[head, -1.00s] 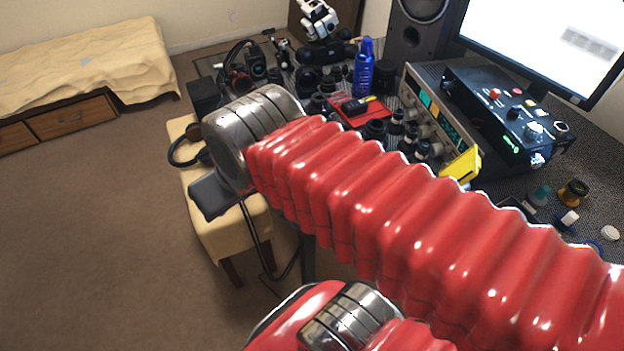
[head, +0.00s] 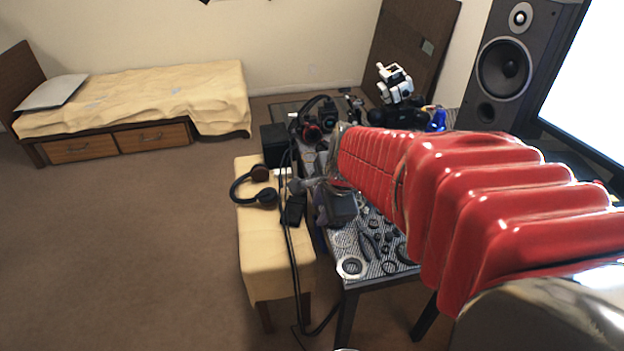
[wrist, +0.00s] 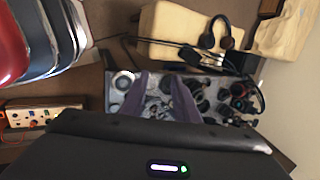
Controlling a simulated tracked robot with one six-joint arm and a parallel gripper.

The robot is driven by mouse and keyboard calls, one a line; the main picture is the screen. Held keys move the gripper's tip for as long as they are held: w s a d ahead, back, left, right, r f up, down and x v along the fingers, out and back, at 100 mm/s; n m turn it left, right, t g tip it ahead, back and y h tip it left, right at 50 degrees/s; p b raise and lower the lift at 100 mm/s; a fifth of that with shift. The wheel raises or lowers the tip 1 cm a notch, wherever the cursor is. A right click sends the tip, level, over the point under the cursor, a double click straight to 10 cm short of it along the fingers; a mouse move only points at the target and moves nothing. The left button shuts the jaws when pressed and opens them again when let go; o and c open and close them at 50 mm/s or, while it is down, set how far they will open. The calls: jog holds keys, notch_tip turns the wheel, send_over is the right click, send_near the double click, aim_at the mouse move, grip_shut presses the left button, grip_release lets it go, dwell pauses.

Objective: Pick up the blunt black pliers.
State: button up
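Dark plier-like tools lie on the near end of the patterned table. One (head: 369,244) is left of centre there, and another (head: 403,252) is farther right beside my red arm. They are too small to tell which is blunt. My gripper (wrist: 158,76) shows two purple-grey fingers spread apart in the wrist view, above the table, with small dark parts visible between them. In the head view my gripper (head: 321,208) hangs at the table's left edge, partly hidden by my wrist. Nothing is seen held.
A silver ring (head: 351,267) lies at the table's near corner. Headphones (head: 256,187) and a dark box lie on the cream bench (head: 262,245) to the left. Lenses and other gear crowd the table's far end. A speaker (head: 503,68) stands behind my arm.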

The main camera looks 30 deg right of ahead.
jog(key=d+f+m, duration=0.5)
jog(key=d+m, duration=0.3)
jog(key=m, duration=0.1)
jog(key=d+f+m, duration=0.6)
jog(key=d+m, duration=0.3)
jog(key=shift+d+f+m+g+h, duration=0.2)
jog(key=shift+d+m+g+h, duration=0.1)
jog(key=shift+g+h, duration=0.1)
jog(key=shift+w+a, duration=0.1)
send_near(362, 230)
jog(key=shift+s+x, duration=0.2)
jog(key=shift+x, duration=0.95)
jog(key=shift+f, duration=0.1)
jog(key=shift+x, duration=2.6)
jog(key=shift+w, duration=0.2)
jog(key=shift+c, duration=0.4)
